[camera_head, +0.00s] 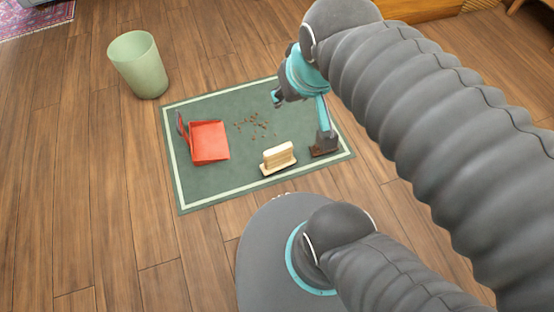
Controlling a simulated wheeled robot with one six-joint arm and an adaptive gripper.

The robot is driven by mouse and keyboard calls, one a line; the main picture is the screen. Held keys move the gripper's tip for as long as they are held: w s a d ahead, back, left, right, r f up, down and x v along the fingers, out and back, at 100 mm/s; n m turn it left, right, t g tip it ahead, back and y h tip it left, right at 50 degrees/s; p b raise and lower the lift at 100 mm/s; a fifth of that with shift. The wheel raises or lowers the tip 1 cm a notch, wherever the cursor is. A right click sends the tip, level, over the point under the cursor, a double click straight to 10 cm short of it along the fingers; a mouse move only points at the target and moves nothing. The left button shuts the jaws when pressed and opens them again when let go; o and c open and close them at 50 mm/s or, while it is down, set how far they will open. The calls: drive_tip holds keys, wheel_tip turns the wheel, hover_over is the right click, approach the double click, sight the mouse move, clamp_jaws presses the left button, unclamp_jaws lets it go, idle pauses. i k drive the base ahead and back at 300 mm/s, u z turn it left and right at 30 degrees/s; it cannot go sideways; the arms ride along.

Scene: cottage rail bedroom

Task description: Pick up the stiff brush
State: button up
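A pale wooden brush (279,156) with a raised grip and a flat base rests on the green mat near its front edge. A low dark brown object (320,152), perhaps another brush, lies to its right near the mat's edge. I cannot tell for certain which one is the stiff brush. My gripper (301,119) is above the mat's right part, fingers spread wide. Its right fingertip is low, just over or against the brown object and partly covering it. Its left finger is higher, over the mat. I see nothing held between the fingers.
A red dustpan (209,142) sits on the left of the green mat (200,188). Brown crumbs (257,126) lie scattered mid-mat. A pale green bin (139,66) stands on the wooden floor at back left. A patterned rug (35,18) lies in the far corner.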

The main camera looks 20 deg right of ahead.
sight(276, 158)
drive_tip(key=u, duration=0.5)
drive_tip(key=k, duration=0.85)
drive_tip(key=z, duration=0.5)
